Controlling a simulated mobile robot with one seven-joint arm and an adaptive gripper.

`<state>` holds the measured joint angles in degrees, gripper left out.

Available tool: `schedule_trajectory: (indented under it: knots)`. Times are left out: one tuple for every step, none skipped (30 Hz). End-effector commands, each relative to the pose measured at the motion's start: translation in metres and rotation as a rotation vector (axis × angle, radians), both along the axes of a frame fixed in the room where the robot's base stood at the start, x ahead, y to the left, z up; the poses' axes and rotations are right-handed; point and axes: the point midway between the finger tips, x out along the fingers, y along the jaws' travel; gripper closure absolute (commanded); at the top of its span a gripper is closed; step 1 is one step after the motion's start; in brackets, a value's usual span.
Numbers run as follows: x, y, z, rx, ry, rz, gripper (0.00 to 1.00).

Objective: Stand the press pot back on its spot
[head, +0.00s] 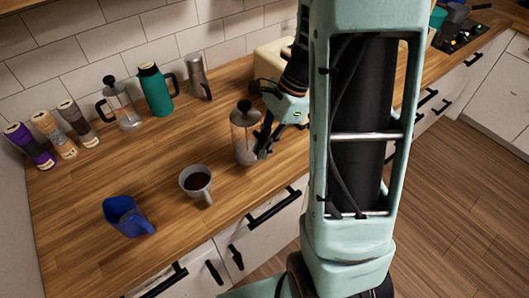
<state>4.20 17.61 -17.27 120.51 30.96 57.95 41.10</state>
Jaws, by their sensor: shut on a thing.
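A clear press pot (245,146) with a black knob on top is upright near the middle of the counter. My gripper (264,137) reaches it from the right and is shut on it at its right side. The fingers and the pot's right side overlap, so the handle is hard to make out. I cannot tell whether its base touches the counter. A second press pot (122,107) with a black handle stands at the back left by the wall. No marked spot for the pot is visible.
A grey mug (197,182) of dark coffee and a blue jug (126,215) stand at the front. A green flask (156,92), a steel pitcher (198,78) and several jars (48,132) line the back. A cream box (272,62) is partly hidden behind my arm. Bare counter lies left of the held pot.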

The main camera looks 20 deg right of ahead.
Motion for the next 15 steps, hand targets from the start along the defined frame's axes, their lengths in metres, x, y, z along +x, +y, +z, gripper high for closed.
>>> schedule_trajectory:
  knots:
    - [0.0000, 0.0015, -0.0122, 0.001, -0.001, 0.001, 1.00]
    - [-0.0001, 0.0020, -0.0151, 0.001, -0.001, 0.001, 1.00]
    - [0.0000, 0.0024, -0.0176, 0.001, -0.002, 0.000, 1.00]
    - [0.0000, 0.0028, -0.0186, 0.001, -0.002, -0.001, 1.00]
    - [-0.0001, 0.0030, -0.0191, 0.000, -0.003, -0.001, 1.00]
    - [-0.0001, 0.0031, -0.0188, 0.000, -0.003, -0.001, 1.00]
    - [-0.0001, 0.0030, -0.0183, 0.000, -0.003, -0.001, 1.00]
    - [-0.0001, 0.0030, -0.0178, 0.000, -0.003, -0.001, 1.00]
    - [-0.0001, 0.0030, -0.0172, 0.000, -0.003, -0.001, 1.00]
    - [-0.0001, 0.0030, -0.0171, 0.000, -0.002, -0.001, 1.00]
    - [-0.0001, 0.0031, -0.0171, 0.000, -0.002, -0.001, 1.00]
    - [-0.0002, 0.0030, -0.0171, 0.000, -0.002, -0.001, 1.00]
    - [-0.0002, 0.0030, -0.0173, 0.000, -0.002, -0.001, 1.00]
    - [-0.0002, 0.0030, -0.0180, 0.001, -0.002, -0.001, 1.00]
    - [-0.0003, 0.0030, -0.0194, 0.001, -0.002, -0.001, 1.00]
